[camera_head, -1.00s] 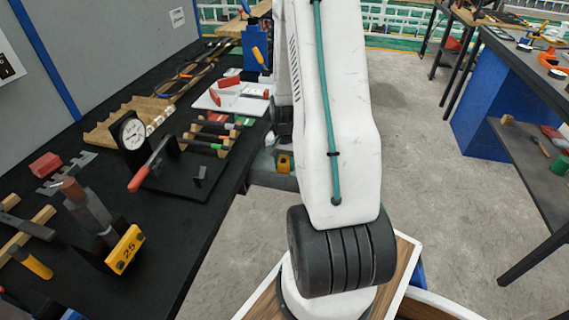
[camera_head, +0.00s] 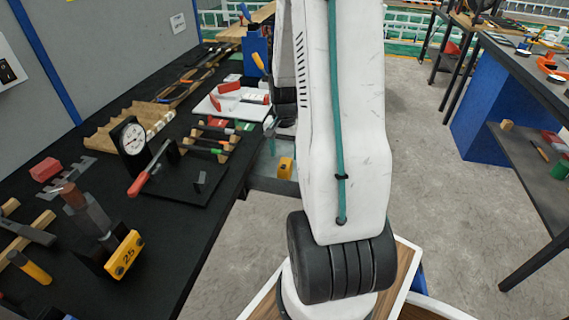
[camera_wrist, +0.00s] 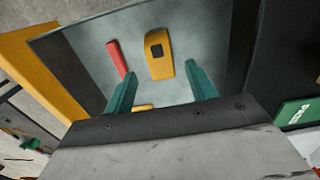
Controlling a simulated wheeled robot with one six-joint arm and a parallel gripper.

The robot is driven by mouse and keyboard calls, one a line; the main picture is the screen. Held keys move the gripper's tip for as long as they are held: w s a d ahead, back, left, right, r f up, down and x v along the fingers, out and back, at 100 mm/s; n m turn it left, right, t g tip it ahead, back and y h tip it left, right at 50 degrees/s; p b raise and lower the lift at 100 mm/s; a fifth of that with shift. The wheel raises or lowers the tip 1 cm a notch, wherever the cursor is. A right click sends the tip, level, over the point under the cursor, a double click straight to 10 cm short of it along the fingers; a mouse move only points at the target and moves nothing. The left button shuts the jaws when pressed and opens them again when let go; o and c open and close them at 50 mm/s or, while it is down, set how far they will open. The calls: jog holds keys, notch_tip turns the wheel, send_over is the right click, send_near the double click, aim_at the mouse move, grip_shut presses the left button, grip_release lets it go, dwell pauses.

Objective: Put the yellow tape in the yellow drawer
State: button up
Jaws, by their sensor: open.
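The yellow tape (camera_wrist: 158,54), a yellow case with a dark square on it, lies on the grey floor of the open drawer. The drawer's yellow front (camera_wrist: 40,70) shows at the left of the wrist view. In the head view the tape (camera_head: 286,168) shows in the open drawer (camera_head: 270,186) beside the bench, left of my arm. My gripper (camera_wrist: 161,80) is open and empty, with its teal fingers apart and pointing into the drawer. The tape is beyond the fingertips, and no finger visibly touches it. My arm hides part of the drawer in the head view.
A red object (camera_wrist: 117,58) lies left of the tape in the drawer. A small yellow piece (camera_wrist: 143,108) shows near the gripper base. The black bench (camera_head: 190,225) holds a dial gauge (camera_head: 131,136), a red-handled clamp (camera_head: 148,170) and tools.

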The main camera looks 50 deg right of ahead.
aim_at(284, 164)
notch_tip(284, 164, up, 4)
jog(key=shift+f, duration=0.1)
jog(key=shift+a+r, duration=0.15)
jog(key=shift+r, duration=0.25)
jog(key=a+r+n, duration=0.6)
jog(key=a+r, duration=0.7)
jog(key=a, duration=0.3)
jog(key=s+a+r+n, duration=0.3)
jog(key=s+a, duration=0.3)
jog(key=a, duration=0.1)
jog(key=s+a+r+n+t, duration=0.1)
jog(key=s+a+r+n, duration=0.3)
jog(key=s+a, duration=0.3)
jog(key=shift+s+n, duration=0.2)
jog(key=shift+n, duration=0.1)
